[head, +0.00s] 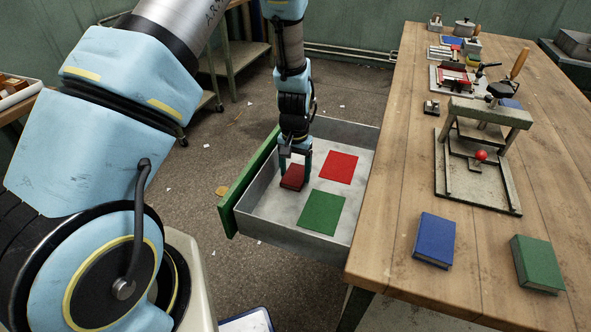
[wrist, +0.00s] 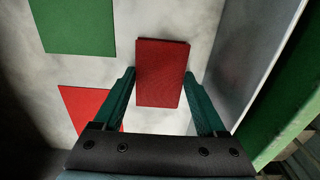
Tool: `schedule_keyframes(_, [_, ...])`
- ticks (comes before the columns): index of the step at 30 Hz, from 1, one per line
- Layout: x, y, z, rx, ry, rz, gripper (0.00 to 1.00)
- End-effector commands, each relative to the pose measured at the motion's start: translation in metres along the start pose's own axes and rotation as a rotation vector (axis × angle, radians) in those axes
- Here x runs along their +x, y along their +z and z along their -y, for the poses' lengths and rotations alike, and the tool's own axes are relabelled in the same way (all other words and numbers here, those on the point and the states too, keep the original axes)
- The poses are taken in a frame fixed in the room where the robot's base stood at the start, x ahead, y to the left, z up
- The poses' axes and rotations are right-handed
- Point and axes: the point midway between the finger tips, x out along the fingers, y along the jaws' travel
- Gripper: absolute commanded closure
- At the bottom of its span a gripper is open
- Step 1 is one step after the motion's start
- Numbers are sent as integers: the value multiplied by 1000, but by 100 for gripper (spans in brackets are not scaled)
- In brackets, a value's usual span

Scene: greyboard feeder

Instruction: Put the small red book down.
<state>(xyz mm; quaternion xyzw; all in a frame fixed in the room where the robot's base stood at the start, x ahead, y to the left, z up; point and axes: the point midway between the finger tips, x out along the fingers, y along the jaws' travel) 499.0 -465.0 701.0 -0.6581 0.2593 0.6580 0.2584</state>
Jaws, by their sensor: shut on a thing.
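The small red book (head: 292,178) is inside the open drawer (head: 258,221), near its green front. My gripper (head: 295,158) comes down from above with its fingers at the book. In the wrist view the small red book (wrist: 162,75) lies between the two teal fingers of my gripper (wrist: 160,88), which are shut on its sides. I cannot tell whether the book touches the drawer floor. A flat red sheet (head: 339,167) and a flat green sheet (head: 321,213) lie on the drawer floor beside it.
The wooden bench (head: 395,245) on the right carries a blue book (head: 434,240), a green book (head: 537,263) and a press (head: 485,125). The drawer floor around the sheets is bare.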

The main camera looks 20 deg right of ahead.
Motion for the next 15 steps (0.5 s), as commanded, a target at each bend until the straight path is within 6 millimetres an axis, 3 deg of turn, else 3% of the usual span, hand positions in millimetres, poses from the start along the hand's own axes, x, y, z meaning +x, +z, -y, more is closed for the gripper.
schedule_keyframes(10, [4,0,0,0,0,0,91])
schedule_keyframes(11, [3,0,0,0,0,-1,23])
schedule_keyframes(15, [3,0,0,0,0,0,7])
